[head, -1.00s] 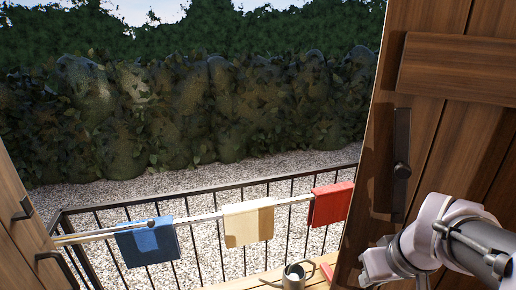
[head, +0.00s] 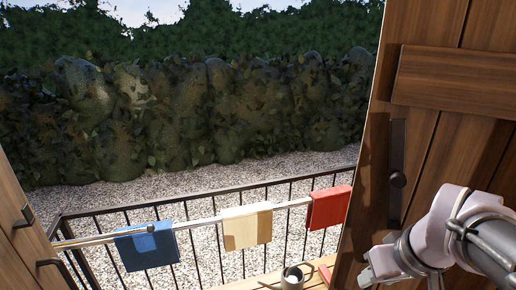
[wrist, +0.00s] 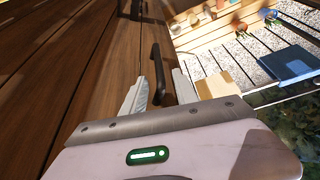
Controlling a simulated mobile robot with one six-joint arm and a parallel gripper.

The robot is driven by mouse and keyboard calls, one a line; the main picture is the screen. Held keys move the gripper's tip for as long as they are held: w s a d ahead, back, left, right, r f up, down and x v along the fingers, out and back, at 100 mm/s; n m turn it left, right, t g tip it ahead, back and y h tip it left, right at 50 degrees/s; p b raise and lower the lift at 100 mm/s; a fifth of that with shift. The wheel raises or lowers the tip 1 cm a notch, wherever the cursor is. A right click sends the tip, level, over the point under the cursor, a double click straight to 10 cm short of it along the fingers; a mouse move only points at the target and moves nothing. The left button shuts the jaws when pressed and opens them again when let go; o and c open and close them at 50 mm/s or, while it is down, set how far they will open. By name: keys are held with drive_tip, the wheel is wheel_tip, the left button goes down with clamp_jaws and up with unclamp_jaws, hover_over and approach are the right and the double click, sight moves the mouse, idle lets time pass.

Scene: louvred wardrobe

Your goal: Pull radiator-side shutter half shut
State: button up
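A second brown shutter (head: 18,245) with a dark bow handle (head: 55,266) is at the lower left edge. No radiator is in view, so I cannot tell which is radiator-side. In the wrist view a dark bow handle (wrist: 157,75) stands out from brown planks (wrist: 60,60). My gripper (wrist: 157,88) is open, one finger on each side of the handle's near end. Contact cannot be made out.
A black railing (head: 210,240) runs across outside. A drying bar there carries a blue cloth (head: 147,246), a cream cloth (head: 246,228) and a red cloth (head: 329,207). A watering can (head: 292,278) stands low beside the right shutter. Gravel and a hedge (head: 200,110) lie beyond.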

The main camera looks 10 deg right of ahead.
drive_tip(key=p+v, duration=0.4)
drive_tip(key=v, duration=0.9)
